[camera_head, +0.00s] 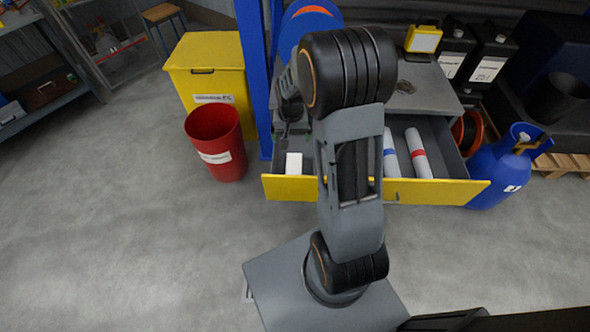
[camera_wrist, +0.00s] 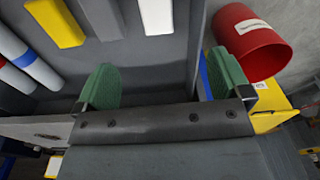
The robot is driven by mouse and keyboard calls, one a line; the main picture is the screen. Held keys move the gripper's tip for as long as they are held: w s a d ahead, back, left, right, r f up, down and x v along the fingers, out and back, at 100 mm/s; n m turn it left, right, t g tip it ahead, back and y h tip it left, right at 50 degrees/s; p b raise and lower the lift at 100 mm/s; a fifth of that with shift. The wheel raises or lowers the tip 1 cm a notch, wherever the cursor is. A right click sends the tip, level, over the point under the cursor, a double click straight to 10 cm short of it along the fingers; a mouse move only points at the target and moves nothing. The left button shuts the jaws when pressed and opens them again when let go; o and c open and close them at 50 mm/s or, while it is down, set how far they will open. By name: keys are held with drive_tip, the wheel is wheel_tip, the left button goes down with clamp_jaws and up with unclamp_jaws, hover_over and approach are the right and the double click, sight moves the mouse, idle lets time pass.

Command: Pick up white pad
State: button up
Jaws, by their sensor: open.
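A white pad (camera_head: 294,163) lies at the left end of an open drawer (camera_head: 430,193) with a yellow front. In the wrist view the white pad (camera_wrist: 157,16) is at the top edge and partly cut off. My gripper (camera_wrist: 163,82) is open and empty, with its two green fingers spread wide. The pad is ahead of the gap between the fingers, apart from them. In the head view my gripper (camera_head: 291,128) is above the left part of the drawer, partly hidden by my arm.
Beside the pad lie a grey block (camera_wrist: 103,18) and a yellow block (camera_wrist: 55,22). White rolls with blue and red bands (camera_head: 418,153) lie in the drawer's right part. A red bin (camera_head: 216,145) and a yellow cabinet (camera_head: 208,70) stand left. A blue cylinder (camera_head: 497,172) stands right.

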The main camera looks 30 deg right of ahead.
drive_tip(key=b, duration=0.1)
hover_over(294, 164)
drive_tip(key=shift+m, duration=0.4)
drive_tip(key=f, duration=1.2)
drive_tip(key=shift+w+d+f, duration=0.1)
drive_tip(key=shift+d+f, duration=0.05)
drive_tip(key=shift+d, duration=0.05)
drive_tip(key=shift+a+f, duration=0.2)
drive_tip(key=shift+f, duration=2.8)
drive_tip(key=shift+c, duration=0.4)
drive_tip(key=c, duration=0.9)
